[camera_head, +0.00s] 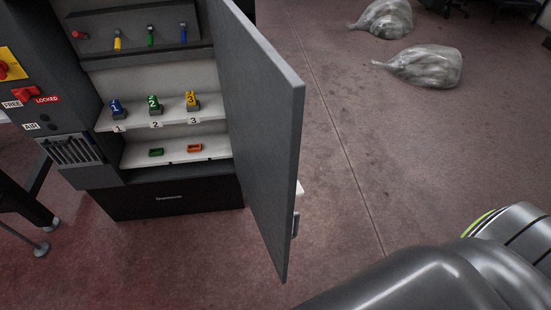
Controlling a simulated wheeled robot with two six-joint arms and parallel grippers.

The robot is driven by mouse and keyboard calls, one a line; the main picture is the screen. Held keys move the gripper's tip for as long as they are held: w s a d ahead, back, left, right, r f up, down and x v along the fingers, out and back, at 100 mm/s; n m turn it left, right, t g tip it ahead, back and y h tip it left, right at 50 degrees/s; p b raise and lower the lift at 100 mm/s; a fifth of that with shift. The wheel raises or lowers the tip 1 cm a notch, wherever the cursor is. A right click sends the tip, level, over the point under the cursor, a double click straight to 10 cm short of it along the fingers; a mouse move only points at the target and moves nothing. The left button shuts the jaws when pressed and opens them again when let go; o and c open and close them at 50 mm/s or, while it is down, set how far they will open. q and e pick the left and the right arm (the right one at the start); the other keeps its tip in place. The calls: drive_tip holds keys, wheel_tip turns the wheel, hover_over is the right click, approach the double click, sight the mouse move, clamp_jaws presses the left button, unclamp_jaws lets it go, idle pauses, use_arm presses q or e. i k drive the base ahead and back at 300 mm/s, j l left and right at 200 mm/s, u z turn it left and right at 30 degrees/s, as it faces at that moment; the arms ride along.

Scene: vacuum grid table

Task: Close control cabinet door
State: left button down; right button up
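The control cabinet (175,200) stands at the upper left, dark grey with a pale interior. Its grey door (262,140) stands wide open, swung out toward me on the cabinet's right side. A handle (296,222) shows at the door's lower free edge, on its outer side, mostly seen edge-on. One of my arms, silver, fills the lower right corner, apart from the door. Its gripper is outside the picture. My other gripper is not in view either.
Shelves inside the cabinet hold blue, green and yellow numbered items (153,103) and small green and orange pieces (195,148). Two plastic bags (425,66) lie on the floor at the upper right. The floor (350,170) right of the door is clear.

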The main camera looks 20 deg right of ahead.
sight(263, 98)
drive_tip(key=i+l+u, duration=0.15)
drive_tip(key=l, duration=0.4)
drive_tip(key=l+u, duration=0.15)
drive_tip(key=l, duration=0.35)
drive_tip(key=i+l+u, duration=0.1)
drive_tip(key=l, duration=0.45)
